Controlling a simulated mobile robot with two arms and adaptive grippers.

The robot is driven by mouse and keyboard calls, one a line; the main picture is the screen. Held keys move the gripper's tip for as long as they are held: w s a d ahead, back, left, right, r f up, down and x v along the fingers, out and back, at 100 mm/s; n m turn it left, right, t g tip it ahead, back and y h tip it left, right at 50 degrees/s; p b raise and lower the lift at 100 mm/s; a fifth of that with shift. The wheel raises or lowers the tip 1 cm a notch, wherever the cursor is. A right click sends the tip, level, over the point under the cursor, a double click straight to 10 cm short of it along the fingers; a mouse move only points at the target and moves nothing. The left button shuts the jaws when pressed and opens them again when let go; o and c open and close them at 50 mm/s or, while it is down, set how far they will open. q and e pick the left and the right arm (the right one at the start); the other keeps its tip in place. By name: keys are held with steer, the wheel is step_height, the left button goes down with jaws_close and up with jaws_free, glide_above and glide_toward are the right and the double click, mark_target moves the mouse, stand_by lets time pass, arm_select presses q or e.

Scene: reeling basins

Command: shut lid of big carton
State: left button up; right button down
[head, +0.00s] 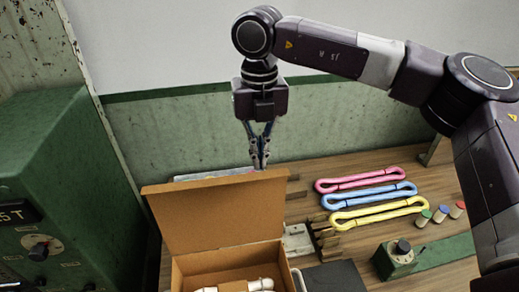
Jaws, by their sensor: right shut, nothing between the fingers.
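The big carton (181,270) is a brown cardboard box at the bottom centre of the head view. Its lid (221,215) stands up at the back, open. White pieces (240,286) lie inside the carton; the front of the box is cut off by the frame. My right gripper (261,164) points down just behind the lid's top edge, with its fingers together and nothing held. I cannot tell whether the fingertips touch the lid. My left gripper is not in view.
Pink, blue and yellow skeins (380,214) lie on the wooden table to the right. Near them are small capped bottles (441,213) and a green box with a black knob (396,257). A green machine (62,180) stands at the left. A wall closes off the back.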

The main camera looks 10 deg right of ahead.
step_height(320, 180, down, 7)
steer(key=b, duration=0.5)
steer(key=shift+f+b, duration=0.15)
steer(key=shift+b, duration=0.25)
